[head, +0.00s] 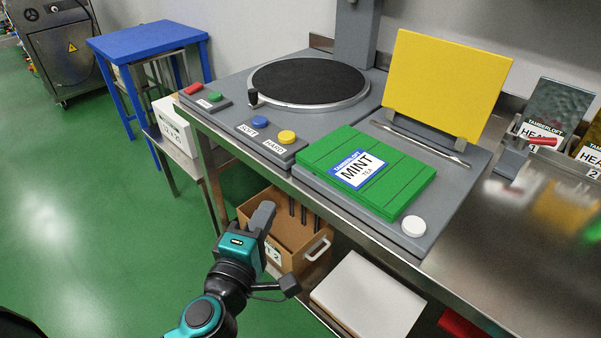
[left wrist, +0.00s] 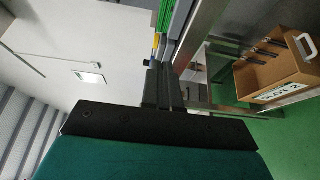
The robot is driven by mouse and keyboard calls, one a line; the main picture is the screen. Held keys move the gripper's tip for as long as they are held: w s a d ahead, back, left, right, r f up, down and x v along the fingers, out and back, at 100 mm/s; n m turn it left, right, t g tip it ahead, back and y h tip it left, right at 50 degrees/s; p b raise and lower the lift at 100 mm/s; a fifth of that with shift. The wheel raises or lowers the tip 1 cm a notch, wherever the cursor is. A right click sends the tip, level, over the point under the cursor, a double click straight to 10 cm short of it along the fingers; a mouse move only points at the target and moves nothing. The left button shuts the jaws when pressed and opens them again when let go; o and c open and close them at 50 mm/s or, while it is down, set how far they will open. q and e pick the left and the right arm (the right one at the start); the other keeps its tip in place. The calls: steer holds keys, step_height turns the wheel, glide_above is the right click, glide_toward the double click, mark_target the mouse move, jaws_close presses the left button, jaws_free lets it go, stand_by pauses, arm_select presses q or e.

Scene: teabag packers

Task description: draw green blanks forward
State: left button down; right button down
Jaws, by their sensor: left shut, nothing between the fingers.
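A green edge (left wrist: 166,15) shows at the top of the left wrist view. My left gripper (head: 263,214) is shut and empty, in front of the bench and below the blanks, apart from them. Its closed fingers also show in the left wrist view (left wrist: 160,85). My right gripper is not in view.
A yellow panel (head: 447,83) stands behind the blanks, with a thin metal bar (head: 420,142) before it. A white knob (head: 413,226) sits at the bed's front right corner. A cardboard box (head: 290,236) is under the bench. Blue and yellow buttons (head: 287,137) are left of the blanks.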

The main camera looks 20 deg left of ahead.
arm_select(q)
steer(key=p, duration=0.1)
glide_toward(312, 166)
steer(key=w+a, duration=0.4)
steer(key=a, duration=0.1)
steer(key=shift+w+d+f, duration=0.15)
steer(key=shift+w+d, duration=0.3)
steer(key=shift+d, duration=0.05)
steer(key=shift+w+d+f, duration=0.2)
steer(key=shift+w+d, duration=0.2)
steer(key=shift+d, duration=0.1)
steer(key=shift+w+d, duration=0.4)
steer(key=shift+w, duration=0.1)
steer(key=shift+w+d+r, duration=0.15)
steer(key=shift+w+d, duration=0.4)
steer(key=shift+w, duration=0.1)
steer(key=shift+d+r, duration=0.15)
steer(key=shift+s+p, duration=0.1)
steer(key=shift+p, duration=0.25)
